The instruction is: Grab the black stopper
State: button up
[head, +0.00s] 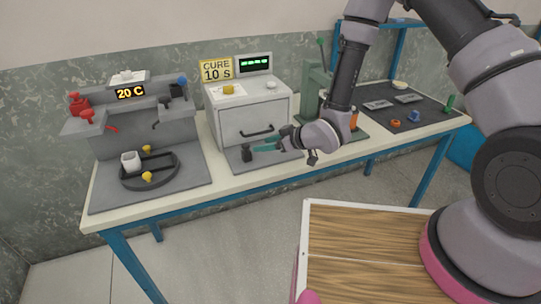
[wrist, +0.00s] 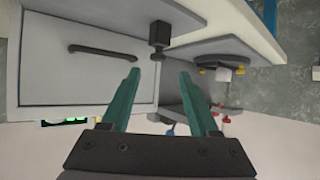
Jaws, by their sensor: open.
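The black stopper (head: 247,155) stands on a grey mat (head: 234,163) in front of the cure oven, at the mat's left part. In the wrist view the stopper (wrist: 159,36) shows just ahead of my fingertips, lined up with the gap between them. My gripper (head: 259,147) reaches in from the right with its teal fingers pointing left at the stopper. In the wrist view my gripper (wrist: 159,74) is open, with nothing between the fingers. The stopper appears apart from both fingers.
The cure oven (head: 252,120) stands close behind my gripper, its handle (head: 257,134) facing out. A grey station with a round black tray (head: 128,178) and a white cup (head: 131,161) is at left. A green press (head: 315,85) and a dark mat (head: 430,113) lie to the right.

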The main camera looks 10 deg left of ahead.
aim_at(246, 149)
jog(key=x, duration=1)
jog(key=shift+w+f, duration=0.15)
jog(key=shift+f, duration=0.35)
grip_shut()
